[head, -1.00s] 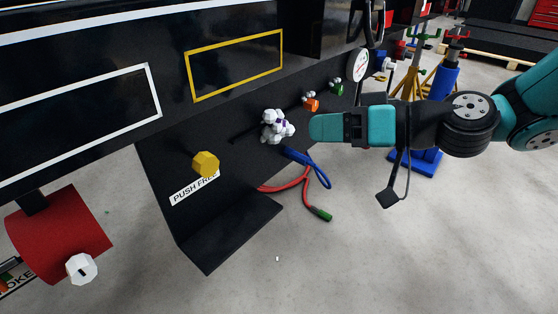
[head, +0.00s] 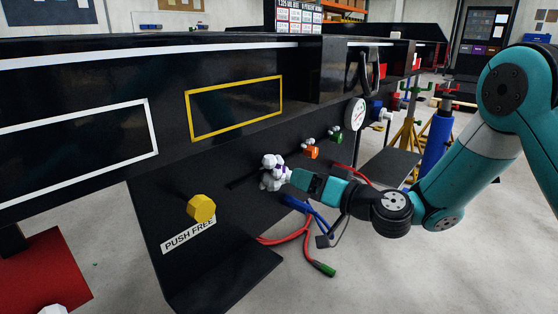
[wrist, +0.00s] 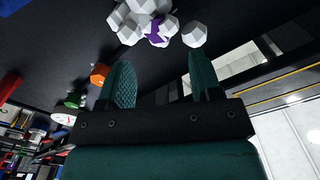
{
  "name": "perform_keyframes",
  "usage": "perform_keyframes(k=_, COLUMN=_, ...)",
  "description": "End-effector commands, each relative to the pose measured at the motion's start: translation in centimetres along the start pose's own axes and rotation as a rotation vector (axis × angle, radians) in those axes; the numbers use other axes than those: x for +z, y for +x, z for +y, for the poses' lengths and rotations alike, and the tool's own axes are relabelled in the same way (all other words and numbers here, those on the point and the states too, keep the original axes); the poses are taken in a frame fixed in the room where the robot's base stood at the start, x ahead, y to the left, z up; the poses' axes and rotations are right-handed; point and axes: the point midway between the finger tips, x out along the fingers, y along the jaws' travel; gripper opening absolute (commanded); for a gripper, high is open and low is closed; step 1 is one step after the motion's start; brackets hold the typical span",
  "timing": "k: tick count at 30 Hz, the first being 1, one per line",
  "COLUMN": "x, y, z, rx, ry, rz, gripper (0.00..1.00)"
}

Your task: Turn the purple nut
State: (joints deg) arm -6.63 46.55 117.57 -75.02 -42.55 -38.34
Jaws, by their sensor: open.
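The purple nut (wrist: 157,36) shows in the wrist view among a cluster of white faceted nuts (wrist: 192,34), which partly hide it. In the head view only a small purple patch shows on the white cluster (head: 272,174) on the black panel. My gripper (head: 293,180) comes from the right, with its tip beside the cluster. In the wrist view my gripper (wrist: 158,72) has its two teal fingers apart with nothing between them. The cluster lies just beyond the fingertips, and I cannot tell whether they touch it.
A yellow knob (head: 201,208) sits left of the cluster above a "PUSH FREE" label (head: 188,236). An orange nut (head: 311,152) and a green nut (head: 335,139) are to the right, near a gauge (head: 355,114). Blue and red hoses (head: 290,238) hang below.

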Motion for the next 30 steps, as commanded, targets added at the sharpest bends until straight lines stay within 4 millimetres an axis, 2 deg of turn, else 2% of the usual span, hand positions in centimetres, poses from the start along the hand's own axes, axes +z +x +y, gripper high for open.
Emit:
perform_keyframes(k=1, x=0.2, y=1.3, z=-0.1, rx=-0.006, ry=-0.005, rz=-0.003, gripper=0.59)
perform_keyframes(k=6, x=0.2, y=4.9, z=-0.1, rx=-0.005, ry=-0.003, rz=-0.002, gripper=0.59)
perform_keyframes(k=12, x=0.3, y=7.5, z=0.1, rx=-0.001, ry=-0.002, rz=-0.002, gripper=0.59)
perform_keyframes(k=17, x=0.2, y=8.3, z=0.1, rx=0.0, ry=0.001, rz=-0.001, gripper=0.59)
perform_keyframes(k=24, x=0.1, y=8.4, z=0.1, rx=0.001, ry=0.001, rz=-0.001, gripper=0.59)
perform_keyframes(k=25, x=0.1, y=8.4, z=0.1, rx=0.001, ry=0.001, rz=-0.002, gripper=0.56)
perform_keyframes(k=30, x=0.1, y=8.4, z=0.1, rx=0.001, ry=0.001, rz=-0.002, gripper=0.17)
